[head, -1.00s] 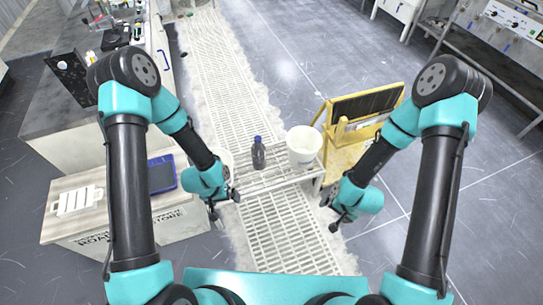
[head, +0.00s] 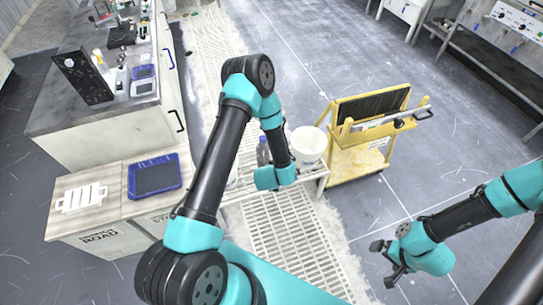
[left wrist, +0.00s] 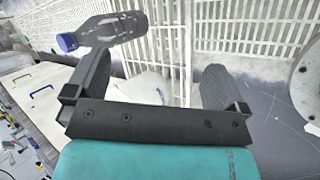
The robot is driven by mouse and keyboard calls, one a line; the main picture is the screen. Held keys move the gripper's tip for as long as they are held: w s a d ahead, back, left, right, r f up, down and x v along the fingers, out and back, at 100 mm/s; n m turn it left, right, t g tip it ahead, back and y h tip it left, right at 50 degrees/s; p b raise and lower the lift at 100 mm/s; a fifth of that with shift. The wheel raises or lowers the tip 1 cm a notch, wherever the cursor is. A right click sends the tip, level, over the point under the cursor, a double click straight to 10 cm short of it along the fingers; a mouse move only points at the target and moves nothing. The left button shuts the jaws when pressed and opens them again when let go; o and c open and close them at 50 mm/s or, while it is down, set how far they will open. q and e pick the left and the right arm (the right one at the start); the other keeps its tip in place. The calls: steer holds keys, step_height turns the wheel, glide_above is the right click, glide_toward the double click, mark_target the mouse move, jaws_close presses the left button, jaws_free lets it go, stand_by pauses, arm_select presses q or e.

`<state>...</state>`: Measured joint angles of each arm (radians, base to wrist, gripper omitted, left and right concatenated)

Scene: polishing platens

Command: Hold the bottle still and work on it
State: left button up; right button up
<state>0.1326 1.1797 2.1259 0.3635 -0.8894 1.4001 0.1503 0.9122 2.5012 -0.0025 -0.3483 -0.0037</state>
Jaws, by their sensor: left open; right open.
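The dark clear bottle (head: 263,152) with a blue cap stands on a white slatted stand, partly hidden by my left arm in the head view. In the left wrist view the bottle (left wrist: 118,27) shows at the upper left, its cap toward the left edge. My left gripper (left wrist: 152,76) is open, and the bottle lies beyond and beside its left finger, not between the fingers. In the head view my left fingers are hidden behind the wrist. My right gripper (head: 384,262) is open and empty over the floor at the lower right, far from the bottle.
A white bucket (head: 309,146) stands just right of the bottle. A blue tray (head: 154,176) and white rack (head: 82,197) lie on boxes at the left. A pale object (left wrist: 143,88) shows between my left fingers, unclear.

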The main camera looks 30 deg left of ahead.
mark_target(265, 153)
arm_select(q)
steer(key=w+a+f+n+t+y, duration=0.1)
steer(key=w+f+n+y, duration=0.1)
steer(key=n, duration=0.9)
steer(key=w+a+f+n+t+y, duration=0.1)
steer(key=w+n+y, duration=0.3)
steer(key=n, duration=0.7)
steer(key=a+f+y, duration=0.1)
steer(key=y, duration=0.1)
steer(key=shift+f+y, duration=0.25)
steer(key=shift+y, duration=0.15)
steer(key=shift+a, duration=0.15)
steer(key=x, duration=1.2)
steer(key=shift+w, duration=0.3)
steer(key=shift+x, duration=2.5)
steer(key=shift+w, duration=0.1)
steer(key=shift+c, duration=0.2)
